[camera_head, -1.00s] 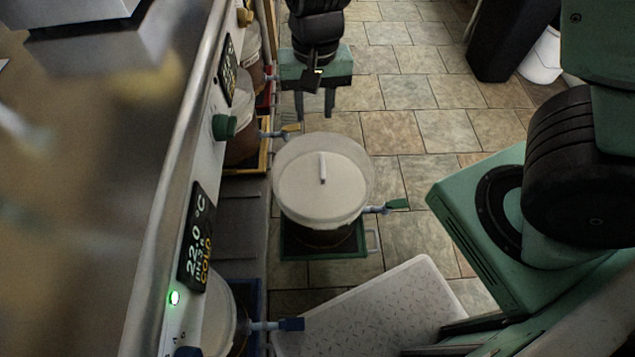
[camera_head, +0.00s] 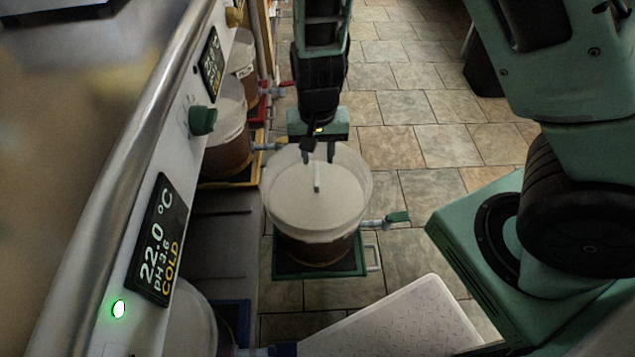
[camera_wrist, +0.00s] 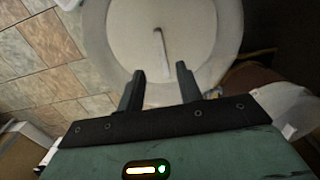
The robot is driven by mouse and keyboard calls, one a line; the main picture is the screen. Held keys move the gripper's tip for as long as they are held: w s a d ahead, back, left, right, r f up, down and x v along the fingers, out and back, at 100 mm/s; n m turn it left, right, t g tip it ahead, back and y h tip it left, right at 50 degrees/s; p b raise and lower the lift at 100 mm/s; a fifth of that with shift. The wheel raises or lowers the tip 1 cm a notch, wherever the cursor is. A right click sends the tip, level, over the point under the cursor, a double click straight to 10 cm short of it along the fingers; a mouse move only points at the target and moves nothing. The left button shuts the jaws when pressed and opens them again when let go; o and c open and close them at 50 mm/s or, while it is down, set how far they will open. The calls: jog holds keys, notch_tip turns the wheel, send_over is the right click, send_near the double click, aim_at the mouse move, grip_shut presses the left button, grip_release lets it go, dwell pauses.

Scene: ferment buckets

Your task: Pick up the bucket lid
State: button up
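I cannot tell the exact height of the fingers above the lid.
The bucket stands on a green tray (camera_head: 300,272) with a tap (camera_head: 385,221) on its right. A steel counter with a 22.0 °C display (camera_head: 158,240) runs along the left, with more buckets (camera_head: 222,130) beneath. A white patterned panel (camera_head: 400,325) lies in front.

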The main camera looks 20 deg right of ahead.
aim_at(316, 173)
jog(key=f+b, duration=0.2)
jog(key=f, duration=0.3)
jog(key=shift+a+f+b, duration=0.15)
jog(key=shift+a+b, duration=0.1)
jog(key=shift+b, duration=0.15)
grip_shut()
